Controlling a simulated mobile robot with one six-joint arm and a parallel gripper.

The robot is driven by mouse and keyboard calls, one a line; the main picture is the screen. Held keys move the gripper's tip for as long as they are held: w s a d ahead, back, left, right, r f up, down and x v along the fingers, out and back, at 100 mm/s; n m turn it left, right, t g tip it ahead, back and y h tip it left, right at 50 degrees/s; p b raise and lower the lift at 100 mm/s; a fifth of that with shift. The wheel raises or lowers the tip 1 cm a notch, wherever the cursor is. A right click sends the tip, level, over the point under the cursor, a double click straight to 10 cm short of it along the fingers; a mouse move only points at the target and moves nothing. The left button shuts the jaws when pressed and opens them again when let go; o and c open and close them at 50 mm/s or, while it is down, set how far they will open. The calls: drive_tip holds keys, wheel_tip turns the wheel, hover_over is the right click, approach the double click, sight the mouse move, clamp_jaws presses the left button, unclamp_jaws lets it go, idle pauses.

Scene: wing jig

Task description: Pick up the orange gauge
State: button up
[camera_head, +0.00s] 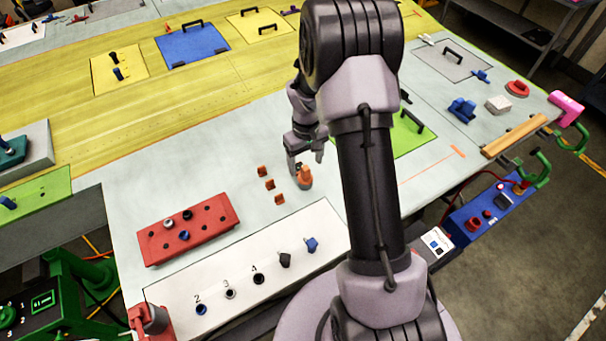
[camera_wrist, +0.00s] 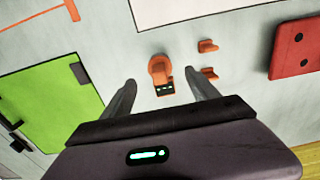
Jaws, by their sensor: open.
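The orange gauge (camera_head: 305,177) stands on the pale table just below my gripper in the head view. In the wrist view the gauge (camera_wrist: 160,70) has a rounded orange top and a dark end with small green marks. My gripper (camera_head: 306,160) is open above the table. In the wrist view its two fingertips (camera_wrist: 160,84) are spread apart, one to each side of the gauge's dark end. No contact with the gauge shows. Several small orange blocks (camera_head: 270,184) stand left of the gauge, and two of them also show in the wrist view (camera_wrist: 208,46).
A red block with holes (camera_head: 190,242) lies to the left. A white board (camera_head: 228,300) with numbered plugs lies in front. A green panel (camera_head: 408,140) is behind my arm to the right. The table around the gauge is mostly clear, with the orange blocks close by.

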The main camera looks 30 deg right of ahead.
sight(304, 176)
drive_tip(key=f, duration=0.5)
drive_tip(key=w+f+p, duration=0.1)
drive_tip(key=f, duration=0.2)
drive_tip(key=shift+f, duration=0.1)
drive_tip(key=shift+s, duration=0.15)
drive_tip(key=shift+c, duration=1.1)
clamp_jaws()
